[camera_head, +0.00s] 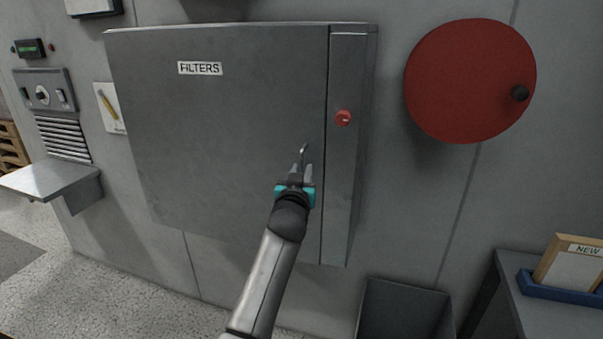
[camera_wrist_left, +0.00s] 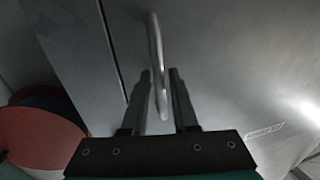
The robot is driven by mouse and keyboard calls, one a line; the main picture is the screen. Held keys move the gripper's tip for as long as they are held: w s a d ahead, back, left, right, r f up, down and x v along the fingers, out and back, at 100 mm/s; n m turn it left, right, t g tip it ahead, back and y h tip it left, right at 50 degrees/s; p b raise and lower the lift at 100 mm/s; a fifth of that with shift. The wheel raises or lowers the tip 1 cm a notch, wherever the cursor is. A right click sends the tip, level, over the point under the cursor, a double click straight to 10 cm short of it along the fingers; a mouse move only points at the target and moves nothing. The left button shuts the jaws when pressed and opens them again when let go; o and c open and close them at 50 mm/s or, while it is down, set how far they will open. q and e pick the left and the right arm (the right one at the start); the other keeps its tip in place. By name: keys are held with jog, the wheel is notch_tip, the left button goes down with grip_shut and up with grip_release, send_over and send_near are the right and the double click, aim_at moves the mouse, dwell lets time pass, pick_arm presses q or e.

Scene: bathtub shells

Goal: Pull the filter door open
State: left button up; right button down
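The filter door (camera_head: 225,130) is a grey metal panel labelled FILTERS, on a wall cabinet, and it looks closed. Its slim metal handle (camera_head: 304,150) is near the door's right edge. My left gripper (camera_head: 301,170) is at the handle. In the left wrist view, the handle (camera_wrist_left: 154,38) runs between the two fingers of my left gripper (camera_wrist_left: 160,74). The fingers are apart, with a narrow gap on each side of the handle. The gripper's body hides the handle's lower part in the head view. My right gripper does not show.
A red round knob (camera_head: 343,118) is on the cabinet's side strip (camera_head: 345,180). A large red disc (camera_head: 465,80) is on the wall at right. A grey bin (camera_head: 400,312) stands below right. A metal shelf (camera_head: 50,178) juts out at left. The floor below the door is clear.

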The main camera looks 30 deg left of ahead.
pick_arm(q)
jog(key=shift+c, duration=0.4)
grip_shut()
dwell(1.0)
